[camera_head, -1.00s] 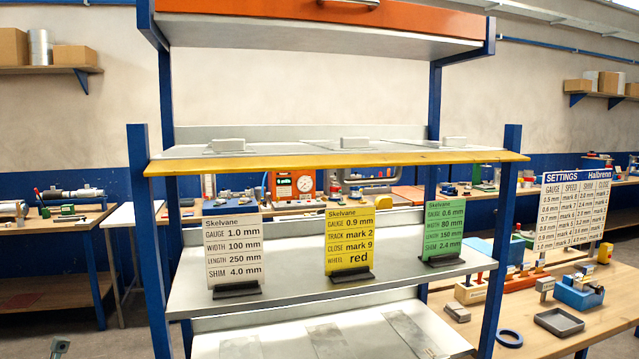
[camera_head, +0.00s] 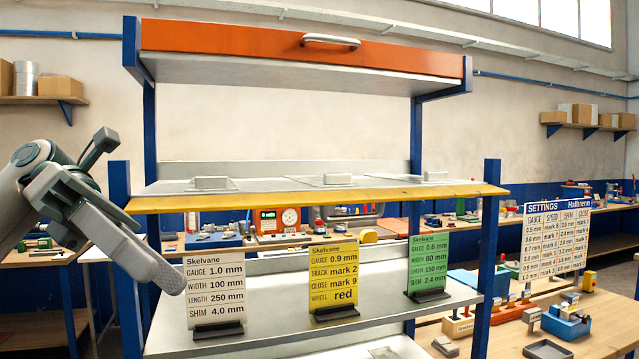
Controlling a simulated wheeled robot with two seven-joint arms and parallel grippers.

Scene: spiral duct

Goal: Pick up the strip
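The head view shows a blue-framed rack with a yellow-edged upper shelf (camera_head: 320,199). On that shelf lie several thin, flat grey plates, with small pale blocks (camera_head: 210,184), (camera_head: 337,180), (camera_head: 435,176) on them. A flat grey piece (camera_head: 388,352), possibly a strip, shows at the bottom edge on the lowest shelf; most of it is cut off. My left gripper (camera_head: 160,265) is at the left, in front of the rack's left post, pointing down and right. It overlaps the white card's edge in the picture. I see nothing held in it. My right gripper is out of view.
White (camera_head: 214,292), yellow (camera_head: 334,275) and green (camera_head: 429,264) cards stand on the middle shelf. An orange drawer (camera_head: 250,40) with a handle tops the rack. A settings board (camera_head: 556,240) and a bench with tools are at right.

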